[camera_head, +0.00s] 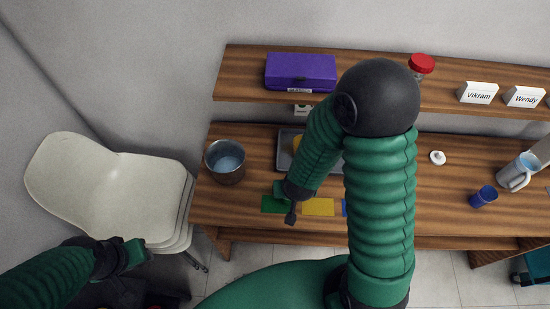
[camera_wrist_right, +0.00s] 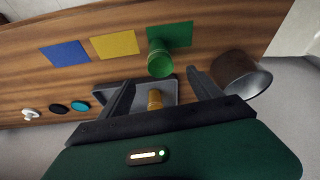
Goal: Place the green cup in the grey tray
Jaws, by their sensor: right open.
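The green cup (camera_wrist_right: 160,60) stands at the edge of the green mat (camera_wrist_right: 170,36) in the right wrist view. My right gripper (camera_wrist_right: 161,80) is open and empty, with the cup just beyond its fingertips, between their lines. In the head view my right gripper (camera_head: 290,212) is over the table by the green mat (camera_head: 272,205); my own arm makes the cup hard to tell there. The grey tray (camera_head: 284,137) is at the back of the table, partly hidden by my right arm; it holds a yellow cup (camera_wrist_right: 155,98). My left gripper (camera_head: 134,252) is low left, away from the table.
A metal pot (camera_head: 226,171) stands left of the mats. Yellow (camera_head: 318,207) and blue (camera_wrist_right: 66,53) mats lie in line with the green one. A blue cup (camera_head: 484,197) and a pitcher (camera_head: 517,172) stand at the right. A shelf (camera_head: 240,72) overhangs the back; a chair (camera_head: 110,185) is left.

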